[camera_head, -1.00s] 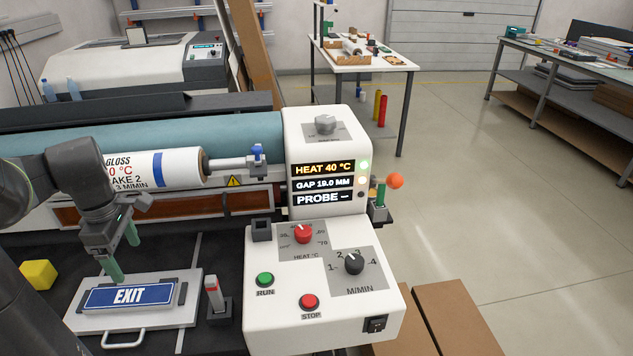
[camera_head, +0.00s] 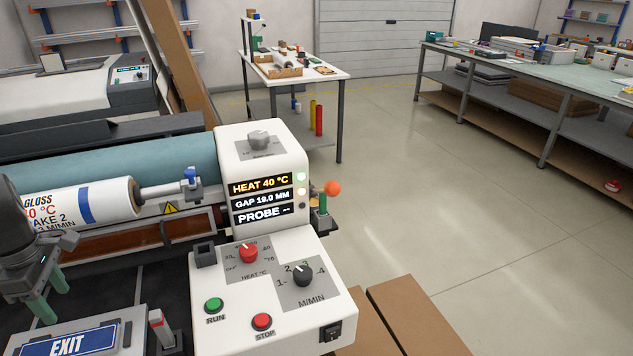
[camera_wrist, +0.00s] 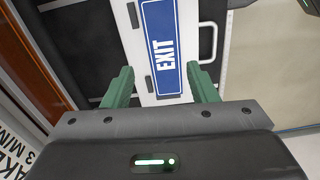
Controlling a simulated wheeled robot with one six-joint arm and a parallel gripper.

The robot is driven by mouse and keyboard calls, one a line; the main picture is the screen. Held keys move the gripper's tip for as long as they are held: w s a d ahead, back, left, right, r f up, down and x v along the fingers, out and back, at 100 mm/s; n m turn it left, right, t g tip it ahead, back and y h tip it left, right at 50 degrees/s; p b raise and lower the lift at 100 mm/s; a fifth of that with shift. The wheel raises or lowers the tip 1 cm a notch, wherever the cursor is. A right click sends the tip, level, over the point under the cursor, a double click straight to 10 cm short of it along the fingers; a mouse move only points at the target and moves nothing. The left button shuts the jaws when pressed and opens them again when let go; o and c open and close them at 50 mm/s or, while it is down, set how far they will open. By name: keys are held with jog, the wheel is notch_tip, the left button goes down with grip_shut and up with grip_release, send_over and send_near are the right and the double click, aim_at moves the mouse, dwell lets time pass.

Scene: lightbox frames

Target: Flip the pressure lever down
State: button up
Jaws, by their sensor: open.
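The laminating machine's white end housing (camera_head: 262,150) stands mid-left in the head view. On its right side is a lever-like part with an orange ball (camera_head: 333,188), beside a short green post (camera_head: 321,204); I take the orange-ball part as the pressure lever. The ball sits high, above its bracket. My gripper (camera_head: 50,295) is at the lower left, far from this part, with open green fingers and nothing between them. In the wrist view my gripper (camera_wrist: 162,85) points toward the blue EXIT sign (camera_wrist: 168,50), apart from it. The lever does not show in the wrist view.
The front control panel (camera_head: 225,330) has a red heat knob (camera_head: 248,253), a black speed knob (camera_head: 302,275) and run and stop buttons. Brown boards (camera_head: 410,310) lie right of it. A white table (camera_head: 300,75) stands behind. The floor at right is largely clear.

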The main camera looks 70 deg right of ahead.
jog(key=w+d+r+m+t, duration=0.1)
jog(key=w+r+m, duration=0.1)
jog(key=r, duration=0.1)
jog(key=w+d+r+m+t+p, duration=0.1)
jog(key=w+d+r, duration=0.1)
jog(key=r, duration=0.1)
jog(key=w+d+r+m+y+p, duration=0.1)
jog(key=w+d+r+m, duration=0.1)
jog(key=r, duration=0.1)
jog(key=shift+d+r+m+t, duration=0.2)
jog(key=shift+r+m+t, duration=0.1)
jog(key=shift+t, duration=0.1)
grip_shut()
jog(key=w+d+r+m+t+p, duration=0.1)
jog(key=w+d+r+m, duration=0.1)
jog(key=r, duration=0.3)
jog(key=w+d+r+m+t+y+p, duration=0.1)
jog(key=w+d+r+m+t, duration=0.1)
jog(key=r, duration=0.4)
jog(key=shift+d+m, duration=0.6)
jog(key=shift+d, duration=0.25)
